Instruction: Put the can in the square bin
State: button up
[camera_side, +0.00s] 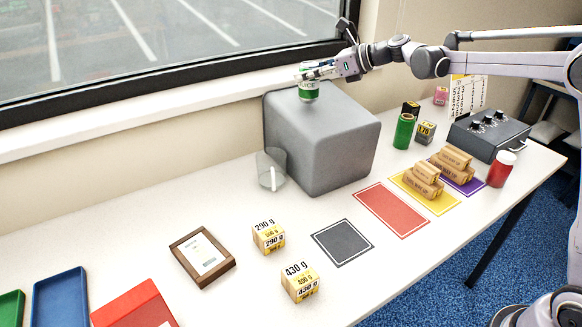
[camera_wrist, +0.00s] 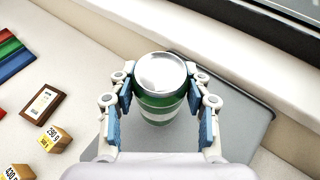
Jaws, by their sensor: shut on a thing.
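The can (camera_wrist: 158,108), green with a white band and a silver lid, is upright between the fingers of my gripper (camera_wrist: 160,95), which is shut on it. In the side view the can (camera_side: 308,92) hangs from my gripper (camera_side: 312,73) over the back left part of a large grey box (camera_side: 335,150). The grey box is the only large squarish container-like thing; its top looks flat and closed in the side view. Its grey top (camera_wrist: 225,125) lies under the can in the wrist view. I cannot tell whether the can touches it.
A clear cup (camera_side: 270,170) stands against the box's left side. Green cylinder (camera_side: 403,131), small cartons (camera_side: 425,132), a control box (camera_side: 489,135) and a red jar (camera_side: 501,169) stand right. Weight-marked blocks (camera_side: 268,239), a framed card (camera_side: 202,256) and coloured trays (camera_side: 60,297) are left.

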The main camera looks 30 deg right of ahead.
jog(key=shift+f, duration=0.45)
jog(key=shift+f, duration=0.4)
jog(key=shift+f, duration=0.1)
jog(key=o, duration=0.8)
